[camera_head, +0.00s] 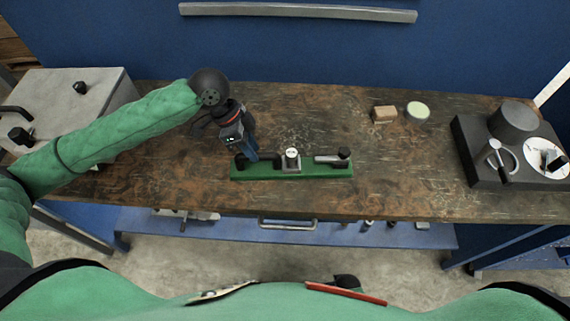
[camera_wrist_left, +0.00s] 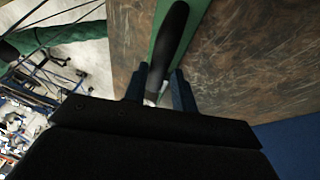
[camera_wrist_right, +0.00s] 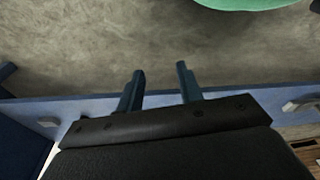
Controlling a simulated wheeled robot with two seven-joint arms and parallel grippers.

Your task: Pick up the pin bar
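A green holder (camera_head: 300,172) lies near the table's front edge. On it are a black handle (camera_head: 266,160) at left, a small silver block with a white round top (camera_head: 292,158) in the middle, and a silver bar with a black knob (camera_head: 330,159) at right. I cannot tell for sure which is the pin bar. My left gripper (camera_head: 252,156) points down at the holder's left end. In the left wrist view its open fingers (camera_wrist_left: 158,75) stand either side of the black handle (camera_wrist_left: 168,45), with a gap showing. My right gripper (camera_wrist_right: 161,75) is open and empty, low before the bench.
The worn table (camera_head: 200,165) has free room around the holder. A wooden block (camera_head: 384,114) and a pale green disc (camera_head: 418,110) lie further back.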

